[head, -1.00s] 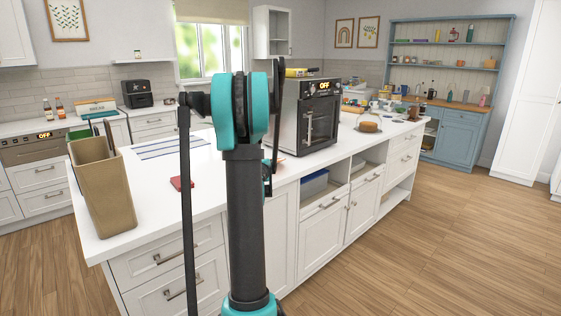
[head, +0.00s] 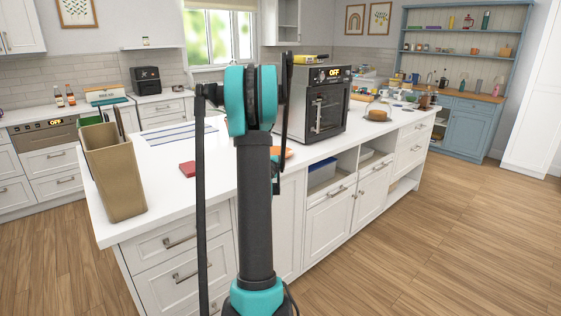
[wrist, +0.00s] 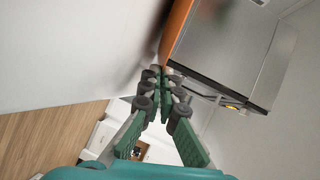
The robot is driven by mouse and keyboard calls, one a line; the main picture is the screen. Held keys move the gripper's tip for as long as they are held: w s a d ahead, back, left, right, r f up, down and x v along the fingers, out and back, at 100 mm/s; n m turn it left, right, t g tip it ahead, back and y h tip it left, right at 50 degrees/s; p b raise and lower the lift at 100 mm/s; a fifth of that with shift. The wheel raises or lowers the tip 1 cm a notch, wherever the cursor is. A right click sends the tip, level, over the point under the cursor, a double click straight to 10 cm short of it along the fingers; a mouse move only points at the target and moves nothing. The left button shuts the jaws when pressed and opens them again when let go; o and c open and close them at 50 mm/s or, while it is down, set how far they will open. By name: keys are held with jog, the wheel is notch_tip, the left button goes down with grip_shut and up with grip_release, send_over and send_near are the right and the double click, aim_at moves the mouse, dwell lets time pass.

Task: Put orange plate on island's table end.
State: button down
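The orange plate (head: 285,152) shows as a small orange piece on the island's worktop, left of the black and steel oven and mostly hidden behind my arm. In the wrist view the plate (wrist: 176,32) is seen nearly edge-on, between the white worktop and the oven. My gripper (wrist: 165,76) has its fingertips close together at the plate's near rim and looks shut on it. Whether the plate is clear of the worktop I cannot tell. In the head view my gripper is mostly hidden behind my arm. The island's table (head: 160,185) has a white top.
A tan container (head: 115,178) with dark utensils stands at the island's near left end. A red item (head: 187,169) and a striped cloth (head: 180,134) lie nearby. The oven (head: 318,105) stands right of the plate. Bare worktop lies between container and red item.

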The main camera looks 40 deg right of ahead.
jog(key=shift+f, duration=0.5)
jog(key=shift+s+f, duration=0.25)
jog(key=shift+f, duration=0.1)
dwell(0.4)
jog(key=c, duration=2.3)
grip_release()
jog(key=o, duration=0.7)
jog(key=shift+a, duration=0.15)
jog(key=shift+c, duration=0.2)
